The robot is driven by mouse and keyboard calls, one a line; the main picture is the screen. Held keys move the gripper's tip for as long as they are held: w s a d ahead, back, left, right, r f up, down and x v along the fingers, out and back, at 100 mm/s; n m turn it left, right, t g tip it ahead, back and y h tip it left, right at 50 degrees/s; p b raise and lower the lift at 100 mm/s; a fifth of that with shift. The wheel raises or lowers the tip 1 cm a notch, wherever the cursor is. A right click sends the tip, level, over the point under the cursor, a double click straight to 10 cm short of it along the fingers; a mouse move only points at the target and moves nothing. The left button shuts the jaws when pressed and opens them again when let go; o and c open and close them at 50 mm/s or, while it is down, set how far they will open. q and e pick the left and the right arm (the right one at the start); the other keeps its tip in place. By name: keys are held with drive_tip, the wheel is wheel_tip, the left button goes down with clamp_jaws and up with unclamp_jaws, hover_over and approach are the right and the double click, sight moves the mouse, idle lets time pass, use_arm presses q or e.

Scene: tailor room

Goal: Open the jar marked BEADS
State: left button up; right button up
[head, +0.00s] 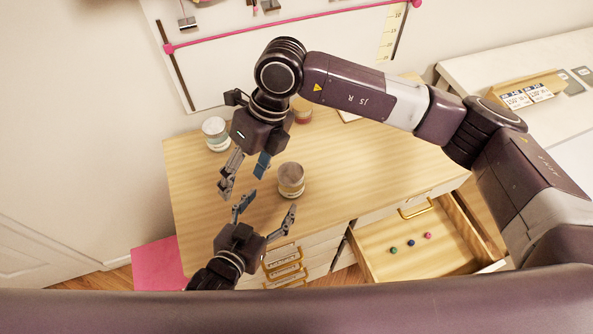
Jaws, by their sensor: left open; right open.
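A jar (291,182) with a pale band stands upright on the wooden table. A second jar (215,134) with a white top stands at the table's back left. A third, reddish jar (303,113) is partly hidden behind my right arm. I cannot read a BEADS marking on any of them. My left gripper (267,209) is open and empty at the table's front edge, its fingers pointing towards the nearest jar but apart from it. My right gripper (244,177) is open and empty left of that jar, pointing down over the table.
A drawer (386,265) stands open at the front right, holding a green, a blue and a pink small ball. A white counter (480,72) with a card rack is at right. The table's left front is clear.

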sight(291, 182)
use_arm(q)
drive_tip(key=shift+w+d+r+h, duration=0.15)
drive_tip(key=shift+w+d+h, duration=0.05)
drive_tip(key=shift+d, duration=0.35)
drive_tip(key=shift+w+d+r+h, duration=0.1)
drive_tip(key=shift+w+d+h, duration=0.1)
drive_tip(key=shift+d, duration=0.3)
use_arm(e)
drive_tip(key=w+d+h, duration=0.1)
drive_tip(key=w+d, duration=0.1)
drive_tip(key=d, duration=0.1)
drive_tip(key=w+d+t+h, duration=0.1)
drive_tip(key=w+d, duration=0.1)
drive_tip(key=d, duration=0.1)
drive_tip(key=w+d+t+h, duration=0.1)
drive_tip(key=w+d, duration=0.1)
drive_tip(key=d, duration=0.1)
drive_tip(key=shift+w+m+h, duration=0.3)
drive_tip(key=shift+h, duration=0.1)
use_arm(q)
drive_tip(key=shift+w, duration=0.1)
use_arm(e)
drive_tip(key=shift+w+d, duration=0.15)
drive_tip(key=shift+d, duration=0.15)
use_arm(q)
drive_tip(key=x, duration=0.7)
drive_tip(key=shift+w, duration=0.25)
use_arm(e)
drive_tip(key=shift+a, duration=0.1)
